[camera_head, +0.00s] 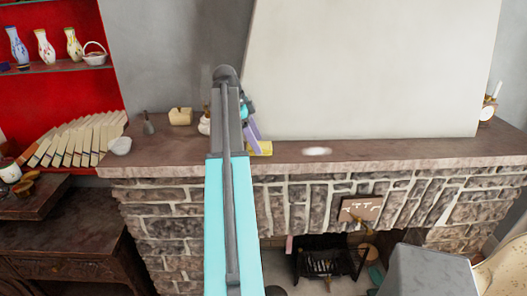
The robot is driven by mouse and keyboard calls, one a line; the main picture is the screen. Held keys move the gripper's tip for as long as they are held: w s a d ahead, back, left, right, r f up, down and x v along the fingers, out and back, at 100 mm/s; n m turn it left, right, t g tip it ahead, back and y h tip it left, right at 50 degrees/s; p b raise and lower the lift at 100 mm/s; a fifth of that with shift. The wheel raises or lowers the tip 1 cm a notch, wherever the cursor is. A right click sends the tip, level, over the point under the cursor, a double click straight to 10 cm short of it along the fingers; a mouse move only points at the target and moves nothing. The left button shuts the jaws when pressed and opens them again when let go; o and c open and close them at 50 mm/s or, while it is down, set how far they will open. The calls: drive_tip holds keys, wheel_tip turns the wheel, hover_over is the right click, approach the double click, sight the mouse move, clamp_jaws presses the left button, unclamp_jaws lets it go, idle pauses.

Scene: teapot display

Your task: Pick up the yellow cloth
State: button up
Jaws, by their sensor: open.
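The yellow cloth (264,149) lies on the stone fireplace mantel (375,152), close to its front edge. It shows as a small yellow patch just right of my arm, and my arm may hide its left part. My gripper (252,131) is beyond the arm, with purple parts pointing down just above the cloth. It is open. The arm covers much of it, and I cannot tell whether it touches the cloth.
Left on the mantel are a white bowl (120,146), a dark bottle (148,124), a yellowish block (181,117) and a white pot (204,124). The mantel's middle right is mostly clear. A fireplace grate (325,262) is below.

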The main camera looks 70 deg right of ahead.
drive_tip(key=shift+s+f, duration=0.1)
drive_tip(key=shift+f, duration=0.55)
drive_tip(key=shift+c, duration=0.2)
drive_tip(key=shift+d, duration=0.1)
drive_tip(key=c, duration=1.1)
